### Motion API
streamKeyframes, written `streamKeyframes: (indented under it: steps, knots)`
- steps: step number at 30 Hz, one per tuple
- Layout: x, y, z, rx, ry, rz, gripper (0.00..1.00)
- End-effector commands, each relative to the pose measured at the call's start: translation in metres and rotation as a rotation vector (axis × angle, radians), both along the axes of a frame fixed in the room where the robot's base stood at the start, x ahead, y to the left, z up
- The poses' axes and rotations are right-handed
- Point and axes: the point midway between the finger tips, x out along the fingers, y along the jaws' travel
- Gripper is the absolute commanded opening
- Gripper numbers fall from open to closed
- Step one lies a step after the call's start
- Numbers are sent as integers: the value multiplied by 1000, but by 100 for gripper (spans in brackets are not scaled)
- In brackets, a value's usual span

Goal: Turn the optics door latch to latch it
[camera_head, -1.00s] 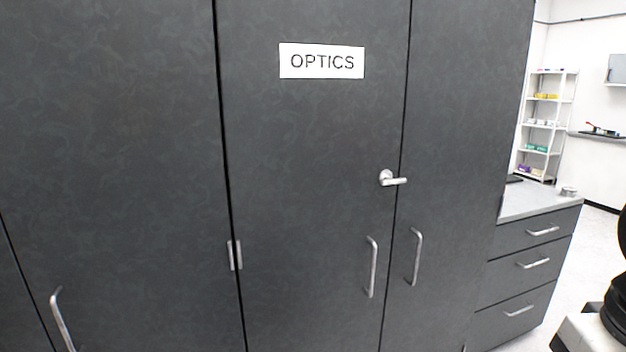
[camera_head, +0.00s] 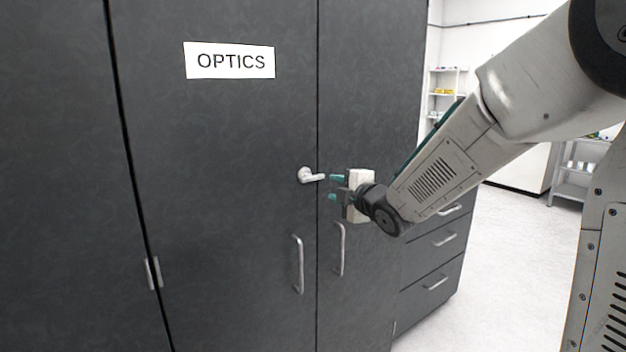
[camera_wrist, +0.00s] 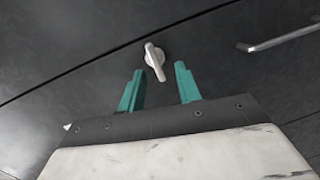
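The latch (camera_head: 311,175) is a small silver lever on the dark optics door (camera_head: 220,130), near the door's right edge. Its lever lies about level and points right in the head view. In the wrist view the latch (camera_wrist: 154,61) shows just beyond and between the fingertips. My gripper (camera_head: 334,187) is to the right of the latch, in front of the cabinet. Its two teal fingers (camera_wrist: 159,92) are spread with nothing between them. The fingers look apart from the latch.
A white OPTICS sign (camera_head: 230,61) is above the latch. Upright silver handles (camera_head: 298,264) (camera_head: 340,249) are below it on both sides of the door seam. A drawer unit (camera_head: 436,262) stands to the right. Clear floor (camera_head: 500,240) lies farther right.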

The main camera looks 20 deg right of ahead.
Motion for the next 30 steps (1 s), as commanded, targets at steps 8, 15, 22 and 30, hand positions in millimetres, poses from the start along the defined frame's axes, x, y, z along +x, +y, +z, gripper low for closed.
streamKeyframes:
  steps: [8, 15, 22, 30]
  knots:
    - [21, 15, 1, -86, -150, 109, 34]
    - [56, 26, 1, -86, -151, 110, 34]
    - [83, 35, 2, -87, -150, 109, 34]
    - [89, 37, 2, -86, -151, 109, 34]
